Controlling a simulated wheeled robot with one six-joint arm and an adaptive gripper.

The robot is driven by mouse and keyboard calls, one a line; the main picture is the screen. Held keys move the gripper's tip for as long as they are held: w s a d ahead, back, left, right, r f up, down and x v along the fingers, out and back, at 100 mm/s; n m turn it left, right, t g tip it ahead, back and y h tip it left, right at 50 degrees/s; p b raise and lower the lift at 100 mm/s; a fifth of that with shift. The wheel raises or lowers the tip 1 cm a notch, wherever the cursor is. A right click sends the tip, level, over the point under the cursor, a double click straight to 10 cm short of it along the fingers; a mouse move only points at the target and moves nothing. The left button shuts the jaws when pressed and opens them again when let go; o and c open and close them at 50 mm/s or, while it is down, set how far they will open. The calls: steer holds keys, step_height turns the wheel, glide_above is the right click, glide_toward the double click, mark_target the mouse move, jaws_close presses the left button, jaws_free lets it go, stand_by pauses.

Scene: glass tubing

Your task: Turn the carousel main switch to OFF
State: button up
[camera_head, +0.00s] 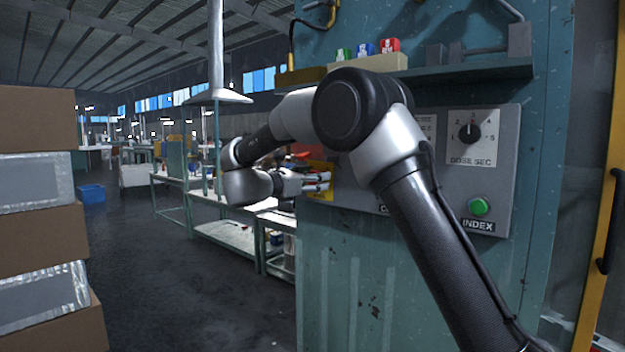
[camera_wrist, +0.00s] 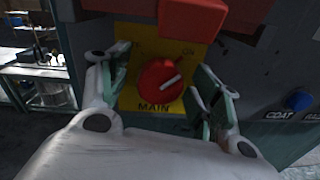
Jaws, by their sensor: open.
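The carousel main switch is a red round knob (camera_wrist: 160,82) with a pale pointer line, on a yellow plate (camera_wrist: 153,107) marked MAIN. In the wrist view the pointer line slants up to the right. In the head view my gripper (camera_head: 328,182) is at the yellow plate (camera_head: 322,168) on the panel's left end, and the knob is hidden.
A red part (camera_wrist: 185,14) sits just above the yellow plate. A blue button (camera_wrist: 299,100) labelled COAT lies to its right. The grey panel (camera_head: 505,160) also carries a DOSE SEC dial (camera_head: 469,133) and a green INDEX button (camera_head: 479,206). Stacked boxes (camera_head: 40,180) stand at left.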

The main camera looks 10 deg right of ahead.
steer(key=c, duration=1)
steer(key=n, duration=0.4)
steer(key=shift+n, duration=0.3)
steer(key=n, duration=0.4)
steer(key=shift+w+f+n, duration=0.1)
steer(key=shift+n, duration=0.3)
steer(key=n, duration=0.4)
steer(key=shift+n+t, duration=0.4)
steer(key=shift+f+n, duration=0.1)
steer(key=shift+n, duration=2.1)
